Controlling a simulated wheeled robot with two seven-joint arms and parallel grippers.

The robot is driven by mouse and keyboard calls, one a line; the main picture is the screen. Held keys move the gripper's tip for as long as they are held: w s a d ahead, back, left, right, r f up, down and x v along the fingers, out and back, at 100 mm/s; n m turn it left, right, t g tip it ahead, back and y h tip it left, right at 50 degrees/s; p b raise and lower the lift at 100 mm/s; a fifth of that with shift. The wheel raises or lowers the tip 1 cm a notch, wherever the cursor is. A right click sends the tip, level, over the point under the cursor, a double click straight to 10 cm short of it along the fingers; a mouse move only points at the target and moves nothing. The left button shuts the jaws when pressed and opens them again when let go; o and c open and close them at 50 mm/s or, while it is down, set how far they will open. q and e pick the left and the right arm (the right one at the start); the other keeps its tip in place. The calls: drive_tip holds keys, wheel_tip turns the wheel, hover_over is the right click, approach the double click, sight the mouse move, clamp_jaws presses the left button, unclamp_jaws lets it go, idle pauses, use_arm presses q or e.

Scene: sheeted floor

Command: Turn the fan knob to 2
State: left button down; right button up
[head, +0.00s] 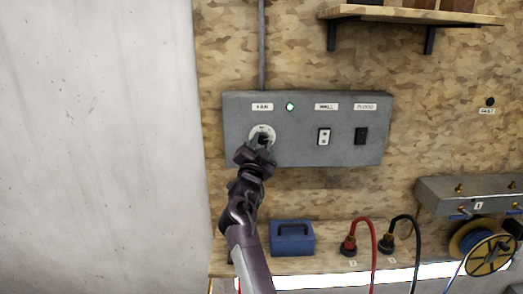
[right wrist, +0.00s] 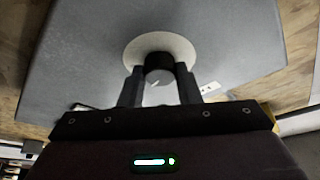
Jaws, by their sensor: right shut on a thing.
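The grey control box (head: 305,153) is fixed to the wooden wall. The fan knob (right wrist: 158,65) is dark and round with a white pointer mark, on a pale round dial (head: 262,130) below a label that seems to read fan (head: 262,106). My right gripper (head: 261,144) is at the dial and hides most of the knob in the head view. In the right wrist view, its two fingers stand on either side of the knob, shut on it. The dial numbers are too small to read. My left gripper is not in view.
A green light (head: 290,107), a white switch (head: 324,136) and a black switch (head: 361,136) sit right of the dial. Below are a blue case (head: 292,238), a red cable (head: 372,240), a black cable (head: 415,240) and a reel (head: 487,254). A shelf (head: 410,14) juts out above.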

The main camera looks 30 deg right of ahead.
drive_tip(key=shift+f+m, duration=0.1)
drive_tip(key=shift+m, duration=0.2)
drive_tip(key=o, duration=1)
wheel_tip(320, 180, up, 20)
drive_tip(key=b, duration=0.3)
drive_tip(key=shift+b, duration=0.4)
